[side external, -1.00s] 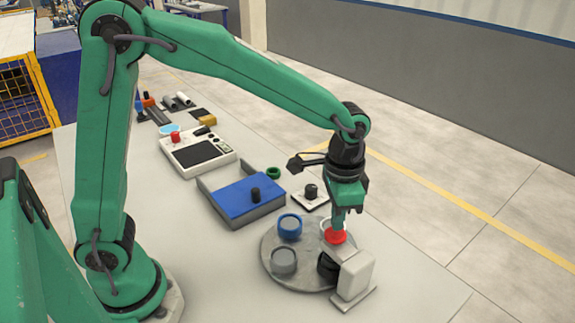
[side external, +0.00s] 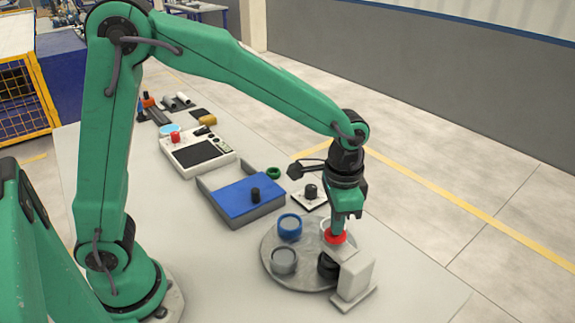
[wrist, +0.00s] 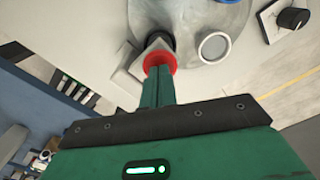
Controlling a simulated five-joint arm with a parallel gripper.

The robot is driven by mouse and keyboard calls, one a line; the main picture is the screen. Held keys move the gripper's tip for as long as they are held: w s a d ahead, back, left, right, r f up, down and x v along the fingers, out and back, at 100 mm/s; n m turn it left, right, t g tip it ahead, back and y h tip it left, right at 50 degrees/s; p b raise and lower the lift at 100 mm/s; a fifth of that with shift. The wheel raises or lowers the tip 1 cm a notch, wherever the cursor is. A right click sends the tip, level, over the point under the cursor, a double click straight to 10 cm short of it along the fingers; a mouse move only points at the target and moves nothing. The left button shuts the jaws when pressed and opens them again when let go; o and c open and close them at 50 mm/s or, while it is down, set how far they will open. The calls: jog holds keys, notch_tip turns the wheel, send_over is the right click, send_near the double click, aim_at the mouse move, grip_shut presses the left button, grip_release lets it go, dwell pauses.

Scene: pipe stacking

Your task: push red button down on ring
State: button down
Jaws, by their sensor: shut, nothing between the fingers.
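My gripper (side external: 338,231) is shut and empty, pointing down with its fingertips on or just over the red button (side external: 336,238). In the wrist view the closed fingers end at the red button (wrist: 159,60). The button sits at the end of a grey-white press arm (side external: 355,266) at the edge of a round grey turntable (side external: 268,255). A white ring (side external: 324,223) shows partly behind the fingertips on the turntable; it also shows in the wrist view (wrist: 214,47). A black part (side external: 327,265) is below the button. Exact contact between fingertips and button is hard to tell.
The turntable also bears a blue ring (side external: 290,226) and a grey ring (side external: 284,260). Behind it are a blue tray (side external: 246,198) with a black knob, a small plate with a black knob (side external: 310,193), and a white control box (side external: 197,150). The table front right is clear.

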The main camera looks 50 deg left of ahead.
jog(key=shift+f, duration=1.1)
dwell(1.1)
jog(key=shift+r, duration=3.55)
jog(key=shift+s+a+r, duration=0.15)
jog(key=shift+a+r, duration=0.15)
jog(key=shift+a, duration=0.05)
jog(key=s+a+r+n+t, duration=0.2)
jog(key=s+a+r+n, duration=0.1)
jog(key=s+a, duration=0.4)
jog(key=s+a+r+n+t, duration=0.2)
jog(key=s+a+n+t, duration=0.1)
jog(key=s+a, duration=0.4)
jog(key=shift+s+a+r+t, duration=0.3)
jog(key=shift+s+a+r, duration=0.1)
jog(key=shift+s, duration=0.25)
